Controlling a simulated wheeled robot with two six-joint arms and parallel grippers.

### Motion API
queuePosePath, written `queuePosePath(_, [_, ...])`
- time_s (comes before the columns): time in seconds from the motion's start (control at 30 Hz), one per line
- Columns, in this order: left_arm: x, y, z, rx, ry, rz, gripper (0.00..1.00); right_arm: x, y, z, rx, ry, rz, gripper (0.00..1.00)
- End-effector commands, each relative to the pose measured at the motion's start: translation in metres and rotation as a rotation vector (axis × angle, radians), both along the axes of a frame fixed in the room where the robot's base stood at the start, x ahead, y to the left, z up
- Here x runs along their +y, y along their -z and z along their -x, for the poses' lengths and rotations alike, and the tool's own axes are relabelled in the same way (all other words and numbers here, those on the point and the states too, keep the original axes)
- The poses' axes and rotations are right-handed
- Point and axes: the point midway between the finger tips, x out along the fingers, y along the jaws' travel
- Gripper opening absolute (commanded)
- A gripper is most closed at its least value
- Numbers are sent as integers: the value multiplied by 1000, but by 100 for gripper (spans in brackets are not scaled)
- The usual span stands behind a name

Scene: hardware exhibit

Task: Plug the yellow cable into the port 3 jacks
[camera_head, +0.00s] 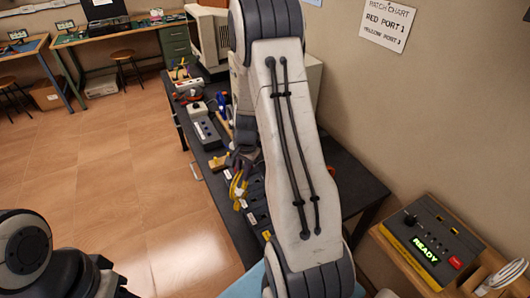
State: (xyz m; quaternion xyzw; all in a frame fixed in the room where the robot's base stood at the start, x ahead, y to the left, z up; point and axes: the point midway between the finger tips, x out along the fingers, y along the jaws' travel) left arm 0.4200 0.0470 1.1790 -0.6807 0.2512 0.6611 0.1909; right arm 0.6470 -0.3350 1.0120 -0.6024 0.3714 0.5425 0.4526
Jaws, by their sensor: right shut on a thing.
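The yellow cable (237,190) hangs as a small loop near the front edge of the dark bench. My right gripper (241,165) is just above it, mostly hidden by my own arm, and is shut on the yellow cable. A row of small white-labelled jacks (252,218) runs along the bench's front edge, partly covered by my arm. The labels are too small to read, so I cannot tell which is port 3. My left gripper (110,285) shows only in part at the bottom left; its fingers are not clear.
The dark bench (350,180) also holds a grey power strip (204,127) and tools. A wall patch chart (387,24) reads red port 1, yellow port 3. A box reading READY (432,242) stands at the lower right. The tiled floor at left is clear.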

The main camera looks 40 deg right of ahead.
Motion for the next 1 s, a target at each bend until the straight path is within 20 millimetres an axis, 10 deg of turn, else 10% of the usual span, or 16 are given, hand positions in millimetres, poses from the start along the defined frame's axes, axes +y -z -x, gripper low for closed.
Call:
queuePosePath(0.33, [0, -23, 0, 0, 0, 0, 50, -71, -20, 19, -3, 612, 1, 0])
queuePosePath(1.0, [0, 6, 0, 0, -3, 0, 50, -78, 10, 21, -2, 687, 0, 0])
